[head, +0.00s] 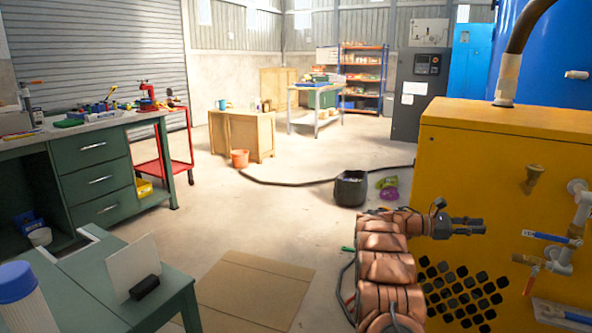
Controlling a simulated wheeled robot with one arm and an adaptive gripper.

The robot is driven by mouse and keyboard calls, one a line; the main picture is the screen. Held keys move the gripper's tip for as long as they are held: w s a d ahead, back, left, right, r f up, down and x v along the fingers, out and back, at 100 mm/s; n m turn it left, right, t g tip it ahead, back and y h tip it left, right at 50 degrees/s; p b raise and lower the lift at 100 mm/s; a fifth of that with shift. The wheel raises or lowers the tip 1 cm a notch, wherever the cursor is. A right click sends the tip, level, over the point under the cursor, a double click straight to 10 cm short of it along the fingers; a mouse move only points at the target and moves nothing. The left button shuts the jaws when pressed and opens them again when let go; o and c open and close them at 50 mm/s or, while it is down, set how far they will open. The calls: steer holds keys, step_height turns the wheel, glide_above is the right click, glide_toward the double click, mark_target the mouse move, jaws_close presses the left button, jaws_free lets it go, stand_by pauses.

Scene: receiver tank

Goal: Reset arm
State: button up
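My arm, in a wrinkled copper-coloured cover, rises from the bottom of the head view, right of centre. It bends so that my dark gripper (481,226) points right, in front of the yellow cabinet (480,165). The two fingers look close together and nearly parallel. The view is too small to tell whether they are shut, and no held object shows. Whether the gripper touches the cabinet cannot be told.
The yellow cabinet carries a pipe, brass fittings and a blue-handled valve (545,237). A black bin (350,188) and dark hose lie beyond my arm. Flat cardboard (255,290) lies left of it. A green table (95,290) stands lower left. The middle floor is mostly clear.

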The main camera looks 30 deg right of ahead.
steer(key=a+r+m+t+y+p, duration=0.15)
steer(key=a+r+p, duration=0.35)
steer(key=a, duration=0.5)
steer(key=a+r+t+y+p, duration=0.25)
steer(key=a+r+p, duration=0.2)
steer(key=a, duration=0.45)
steer(key=a+r+m+t+y+p, duration=0.1)
steer(key=a+r+t+p, duration=0.2)
steer(key=a+r+p, duration=0.5)
steer(key=s+a+r+m+t+y+p, duration=0.1)
steer(key=s+a, duration=0.5)
steer(key=a, duration=0.7)
steer(key=s+a+r+m+t+y+p, duration=0.1)
steer(key=s+a+y+p, duration=0.4)
steer(key=a, duration=0.7)
steer(key=s+a+r+m+t+y+p, duration=0.1)
steer(key=s+a+r+p, duration=0.4)
steer(key=a, duration=0.8)
steer(key=shift+s+a+m+t+y+p, duration=0.35)
steer(key=shift+s+t+y+p, duration=0.2)
steer(key=shift+s+t+y, duration=0.5)
steer(key=shift+s+g, duration=0.2)
steer(key=shift+g, duration=0.05)
